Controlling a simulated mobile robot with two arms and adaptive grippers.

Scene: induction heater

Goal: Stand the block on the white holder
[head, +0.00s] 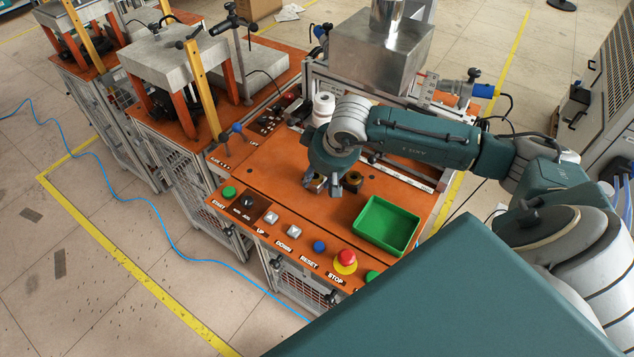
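My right gripper (327,184) points down just above the orange worktop, behind the front row of buttons. Small brass-coloured pieces (318,184) show at its fingertips, and one more brass and dark piece (353,179) shows just to their right. I cannot tell which of these is the block, or whether the fingers are closed on it. A white round piece (323,104), possibly the white holder, stands behind the gripper, below and left of the metal box. The arm partly hides that area. My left gripper is not in view.
A green tray (386,225) sits on the worktop right of the gripper. The front panel (290,232) carries buttons and a red stop knob (346,258). A metal box (382,48) stands at the back. The worktop left of the gripper (262,165) is mostly clear.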

